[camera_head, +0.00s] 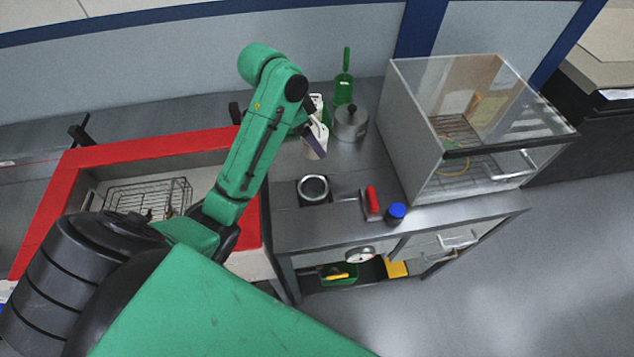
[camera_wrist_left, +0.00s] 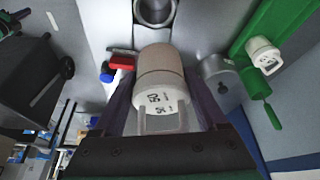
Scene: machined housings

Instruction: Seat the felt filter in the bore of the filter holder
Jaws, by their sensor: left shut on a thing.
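The felt filter is a pale, cylindrical piece with printed marks and a loop-like handle (camera_wrist_left: 160,75). It also shows in the head view (camera_head: 315,143). My left gripper (camera_wrist_left: 160,115) is shut on it, with one finger on each side, and holds it above the counter. A dark-bored ring on the counter, which looks like the filter holder (camera_head: 313,188), lies nearer the front edge than the filter. The ring also shows at the top of the wrist view (camera_wrist_left: 155,10), apart from the filter. My right gripper is not in view.
A grey lidded pot (camera_head: 351,123) and a green scoop (camera_head: 344,88) stand behind. A red item (camera_head: 372,199) and a blue-capped jar (camera_head: 396,212) sit right of the ring. A clear-walled case (camera_head: 420,150) bounds the counter's right; a red-rimmed basin (camera_head: 150,145) lies left.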

